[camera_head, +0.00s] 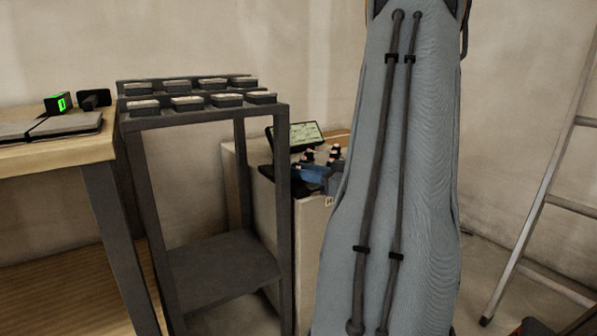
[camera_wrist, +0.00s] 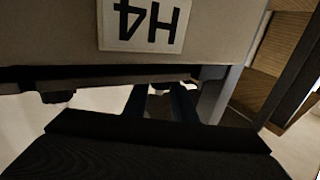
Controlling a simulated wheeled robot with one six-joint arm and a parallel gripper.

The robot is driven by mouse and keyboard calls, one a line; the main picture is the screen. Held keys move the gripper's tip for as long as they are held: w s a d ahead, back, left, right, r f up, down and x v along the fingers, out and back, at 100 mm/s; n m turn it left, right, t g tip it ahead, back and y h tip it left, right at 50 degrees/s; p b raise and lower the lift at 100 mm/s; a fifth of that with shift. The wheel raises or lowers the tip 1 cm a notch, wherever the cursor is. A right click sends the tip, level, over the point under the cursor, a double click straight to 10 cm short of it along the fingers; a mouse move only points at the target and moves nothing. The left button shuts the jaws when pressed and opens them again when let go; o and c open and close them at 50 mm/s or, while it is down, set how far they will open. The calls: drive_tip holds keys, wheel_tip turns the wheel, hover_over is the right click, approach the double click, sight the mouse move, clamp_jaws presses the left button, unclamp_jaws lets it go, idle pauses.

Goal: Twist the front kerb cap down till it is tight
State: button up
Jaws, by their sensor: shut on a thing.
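In the wrist view the two dark blue fingers of my gripper (camera_wrist: 161,104) reach away from the camera. They are shut on a small dark piece (camera_wrist: 159,90), which seems to be the front kerb cap. Most of it is hidden, so I cannot tell its thread or how tightly it sits.
A pale block with an upside-down H4 label (camera_wrist: 142,22) is close ahead. In the head view a dark rack (camera_head: 210,108) bears several boxes. A cabinet (camera_head: 311,240) with a screen (camera_head: 295,135) stands behind. A wooden table (camera_head: 60,152) is left, a ladder (camera_head: 545,200) right.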

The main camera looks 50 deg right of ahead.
drive_tip(key=shift+f+h+b, duration=0.1)
drive_tip(key=shift+h+b, duration=0.2)
drive_tip(key=shift+b, duration=0.15)
drive_tip(key=m+h+b, duration=0.1)
drive_tip(key=b, duration=0.1)
drive_tip(key=m+h+b, duration=0.1)
drive_tip(key=h+b, duration=0.1)
drive_tip(key=shift+a+f+m+t, duration=0.1)
drive_tip(key=shift+f+m+t, duration=0.05)
drive_tip(key=shift+m+t, duration=0.15)
drive_tip(key=m+h+b, duration=0.2)
drive_tip(key=h+b, duration=0.2)
drive_tip(key=b, duration=0.2)
drive_tip(key=shift+m+h, duration=0.4)
drive_tip(key=m+g+h+b, duration=0.1)
drive_tip(key=h, duration=0.1)
drive_tip(key=shift+m+h+b, duration=0.4)
drive_tip(key=shift+r+m+g+h, duration=0.2)
drive_tip(key=shift+m+g+h, duration=0.55)
drive_tip(key=shift+h, duration=0.35)
drive_tip(key=shift+m+g+h, duration=0.25)
drive_tip(key=shift+m+h, duration=0.1)
drive_tip(key=shift+h, duration=0.05)
drive_tip(key=o, duration=1)
drive_tip(key=shift+o, duration=0.2)
